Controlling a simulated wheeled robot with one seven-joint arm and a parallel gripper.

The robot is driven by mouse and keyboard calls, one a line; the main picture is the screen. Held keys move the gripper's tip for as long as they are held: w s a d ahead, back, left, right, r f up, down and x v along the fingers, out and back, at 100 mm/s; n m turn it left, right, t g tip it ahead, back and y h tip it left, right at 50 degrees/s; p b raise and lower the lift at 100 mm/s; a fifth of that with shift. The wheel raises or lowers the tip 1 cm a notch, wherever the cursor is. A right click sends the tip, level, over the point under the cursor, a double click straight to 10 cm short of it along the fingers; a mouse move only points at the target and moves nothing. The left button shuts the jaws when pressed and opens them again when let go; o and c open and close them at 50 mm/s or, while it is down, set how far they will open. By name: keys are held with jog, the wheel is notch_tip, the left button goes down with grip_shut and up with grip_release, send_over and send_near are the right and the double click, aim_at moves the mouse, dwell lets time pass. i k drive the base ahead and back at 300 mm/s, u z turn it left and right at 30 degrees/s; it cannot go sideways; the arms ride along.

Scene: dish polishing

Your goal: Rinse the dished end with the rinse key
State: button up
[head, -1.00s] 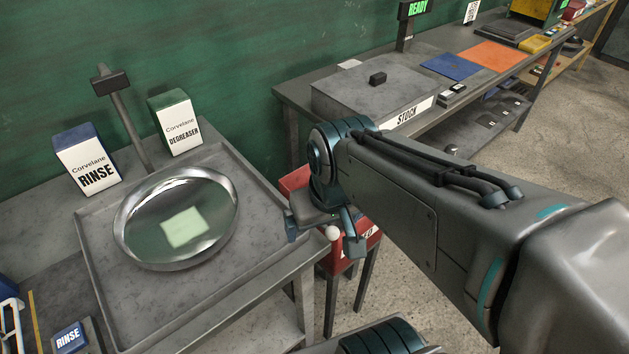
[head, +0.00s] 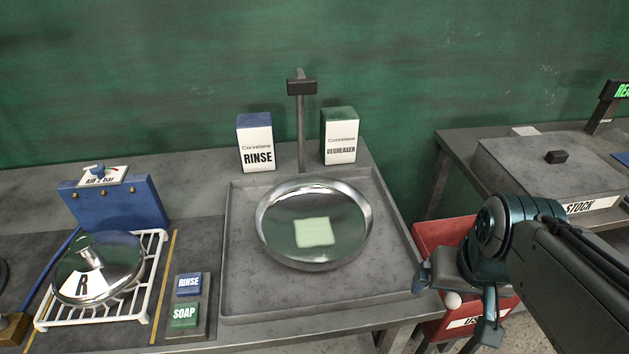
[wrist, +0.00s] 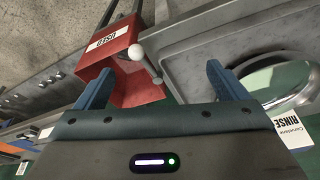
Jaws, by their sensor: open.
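The dished end (head: 345,250) is a shiny, shallow round dish in the grey tray (head: 245,295), with a pale green square patch at its middle. Part of it shows in the wrist view (wrist: 297,97). The blue rinse key (head: 188,285), marked RINSE, is left of the tray, just behind the green soap key (head: 184,316). My gripper (head: 456,305) is open, right of the tray, in front of the red bin, far from the rinse key. In the wrist view, a white ball on a short rod (wrist: 136,52) shows between its spread fingers; nothing is gripped.
A blue RINSE box (head: 256,145) and a green DEGREASER box (head: 340,136) flank a post (head: 300,125) behind the tray. A domed lid marked R (head: 120,262) lies on a white rack (head: 65,320) at left. The red bin (head: 440,232) stands at right.

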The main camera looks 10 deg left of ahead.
aim_at(190, 284)
jog(key=u, duration=1.95)
